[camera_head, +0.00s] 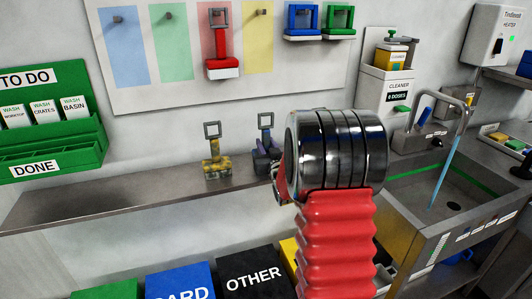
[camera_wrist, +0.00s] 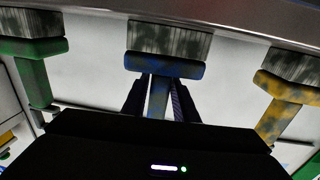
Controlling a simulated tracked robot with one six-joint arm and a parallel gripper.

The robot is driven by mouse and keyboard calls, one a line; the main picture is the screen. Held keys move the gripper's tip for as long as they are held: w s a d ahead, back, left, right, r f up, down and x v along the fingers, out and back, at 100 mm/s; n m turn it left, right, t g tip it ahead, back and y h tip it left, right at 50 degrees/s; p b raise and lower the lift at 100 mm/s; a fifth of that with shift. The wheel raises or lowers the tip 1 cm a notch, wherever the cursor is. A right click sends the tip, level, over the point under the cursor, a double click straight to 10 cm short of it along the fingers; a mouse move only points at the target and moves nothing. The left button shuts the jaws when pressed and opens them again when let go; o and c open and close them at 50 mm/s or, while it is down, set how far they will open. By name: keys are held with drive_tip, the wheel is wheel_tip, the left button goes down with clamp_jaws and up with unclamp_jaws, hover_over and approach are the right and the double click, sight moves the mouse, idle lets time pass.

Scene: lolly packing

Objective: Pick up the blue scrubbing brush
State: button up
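The blue scrubbing brush (camera_head: 265,123) stands on the grey shelf, partly hidden by my arm in the head view. In the wrist view the blue brush (camera_wrist: 165,66) is in the centre, its dark, dirty bristles toward the shelf at the top of the picture. My gripper (camera_wrist: 161,84) has its two dark fingers on either side of the blue handle. The fingers look apart, with a narrow gap by the handle; contact is not clear. In the head view my gripper is mostly hidden behind my arm.
A dirty yellow brush (camera_head: 214,160) stands left of the blue one on the shelf (camera_head: 120,190). A green brush (camera_wrist: 32,70) shows on the other side in the wrist view. Red, blue and green brushes hang on the wall board above. A sink (camera_head: 455,205) is at right.

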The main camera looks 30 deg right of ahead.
clamp_jaws()
wheel_tip(320, 180, up, 10)
drive_tip(key=shift+r, duration=0.1)
idle(0.7)
drive_tip(key=shift+a, duration=0.15)
idle(0.4)
